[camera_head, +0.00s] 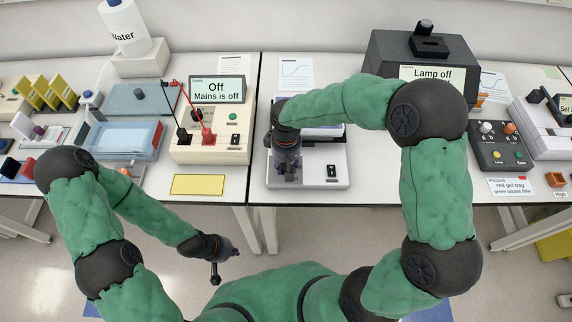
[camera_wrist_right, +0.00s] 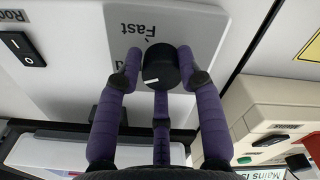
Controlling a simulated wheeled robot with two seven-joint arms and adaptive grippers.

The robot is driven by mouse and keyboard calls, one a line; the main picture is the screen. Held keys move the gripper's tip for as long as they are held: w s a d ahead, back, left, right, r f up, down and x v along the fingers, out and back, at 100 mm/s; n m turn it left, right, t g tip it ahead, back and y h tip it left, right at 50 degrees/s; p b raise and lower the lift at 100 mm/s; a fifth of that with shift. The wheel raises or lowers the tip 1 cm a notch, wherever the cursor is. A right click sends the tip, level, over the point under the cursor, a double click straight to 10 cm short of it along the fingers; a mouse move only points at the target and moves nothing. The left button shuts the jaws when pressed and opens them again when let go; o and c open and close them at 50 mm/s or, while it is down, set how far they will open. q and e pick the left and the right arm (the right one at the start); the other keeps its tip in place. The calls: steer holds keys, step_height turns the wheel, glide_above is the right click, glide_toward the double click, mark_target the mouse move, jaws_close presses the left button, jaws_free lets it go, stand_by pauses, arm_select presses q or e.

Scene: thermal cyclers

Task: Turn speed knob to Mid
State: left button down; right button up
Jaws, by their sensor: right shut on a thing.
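The speed knob (camera_wrist_right: 160,66) is a round black knob with a short white mark, on the pale front panel of a white device (camera_head: 335,168). In the right wrist view the word "Fast" is printed beside it, and another label is mostly hidden by a finger. The white mark is on the knob side facing my gripper's palm, away from "Fast". My right gripper (camera_wrist_right: 162,80) has its purple fingers closed around the knob; in the head view it is over the device (camera_head: 290,172) and hides the knob. My left gripper (camera_head: 228,264) hangs in front of the bench; its opening is unclear.
A black rocker switch (camera_wrist_right: 22,48) is on the same panel. A beige power supply (camera_head: 215,145) reading "Off" with red and black leads stands to the left. A dark box (camera_head: 385,55) labelled "Lamp off" is behind right.

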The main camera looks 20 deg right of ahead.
steer(key=shift+s+f+m, duration=0.25)
steer(key=shift+s+m, duration=0.05)
steer(key=shift+s, duration=0.1)
steer(key=o, duration=1.1)
steer(key=shift+r, duration=0.1)
steer(key=shift+w+r, duration=0.15)
steer(key=shift+w, duration=0.05)
steer(key=shift+r, duration=0.25)
step_height(320, 180, up, 11)
steer(key=shift+r, duration=0.1)
steer(key=shift+s, duration=0.1)
